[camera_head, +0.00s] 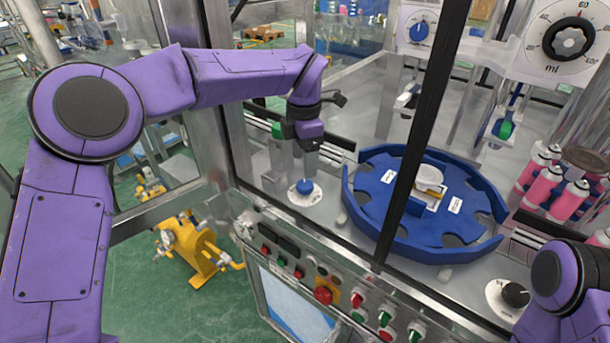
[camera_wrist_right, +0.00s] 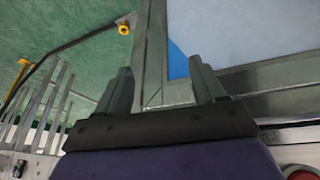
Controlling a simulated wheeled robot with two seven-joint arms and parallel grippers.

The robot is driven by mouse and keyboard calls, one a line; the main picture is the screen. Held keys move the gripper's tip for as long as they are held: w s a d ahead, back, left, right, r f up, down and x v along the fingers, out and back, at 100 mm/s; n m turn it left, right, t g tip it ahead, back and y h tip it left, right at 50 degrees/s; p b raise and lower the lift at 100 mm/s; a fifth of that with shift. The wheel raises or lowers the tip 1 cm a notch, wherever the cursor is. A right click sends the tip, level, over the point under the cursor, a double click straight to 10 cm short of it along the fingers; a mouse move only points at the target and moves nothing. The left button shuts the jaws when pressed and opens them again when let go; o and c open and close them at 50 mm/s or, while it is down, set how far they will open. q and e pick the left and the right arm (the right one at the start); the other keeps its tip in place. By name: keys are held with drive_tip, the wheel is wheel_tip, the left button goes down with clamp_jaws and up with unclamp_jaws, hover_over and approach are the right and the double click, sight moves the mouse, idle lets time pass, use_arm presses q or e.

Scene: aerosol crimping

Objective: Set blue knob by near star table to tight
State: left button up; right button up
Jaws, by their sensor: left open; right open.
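The blue knob (camera_head: 304,187) sits on a round white dial on the steel deck, left of the blue star table (camera_head: 372,228). The dial's markings are too small to read. My left gripper (camera_head: 302,168) points down just above the blue knob, its fingers open. I cannot tell whether the fingers reach around the knob. My right gripper (camera_wrist_right: 160,80) is open in the right wrist view, with nothing between its fingers. In the head view my right arm is at the lower right, and its fingers are out of sight.
A dark frame post (camera_head: 424,130) crosses in front of the star table. A black knob (camera_head: 515,294) sits right of it, near my right arm. Pink cans (camera_head: 545,185) stand at the right. A control panel with a red button (camera_head: 323,295) lies along the front edge.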

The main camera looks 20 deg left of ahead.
sight(305, 184)
use_arm(q)
drive_tip(key=f, duration=0.6)
drive_tip(key=shift+w+d+f+p, duration=0.1)
drive_tip(key=shift+w+f+p, duration=0.1)
drive_tip(key=shift+f+p, duration=0.15)
drive_tip(key=shift+s+f, duration=0.1)
drive_tip(key=shift+f, duration=0.05)
drive_tip(key=shift+c, duration=0.3)
drive_tip(key=c, duration=1)
